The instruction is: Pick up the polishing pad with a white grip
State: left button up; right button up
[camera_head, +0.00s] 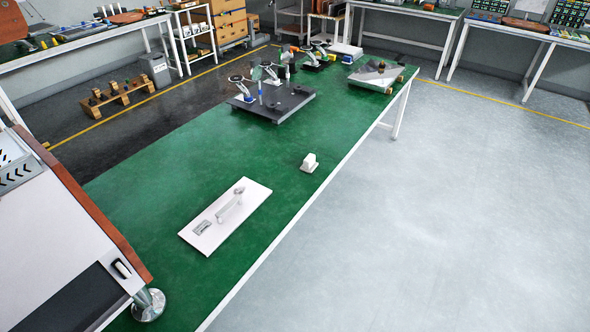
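A small white block with a raised grip (309,163) stands upright on the green table top, close to its right edge. It looks like the polishing pad with a white grip, but its underside is hidden and it is small in the picture. Nothing touches it. Neither my left nor my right gripper is in view.
A flat white plate with a grey handle-like part (210,232) lies on the green table (175,180). A dark board with clamps (268,112) stands further back. A wood-edged white panel (45,235) fills the lower left. Bare green surface surrounds the block.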

aim_at(309, 165)
jog(key=i+l+u, duration=0.15)
jog(key=i+l, duration=0.8)
jog(key=i+l+u, duration=0.2)
jog(key=i+l, duration=0.85)
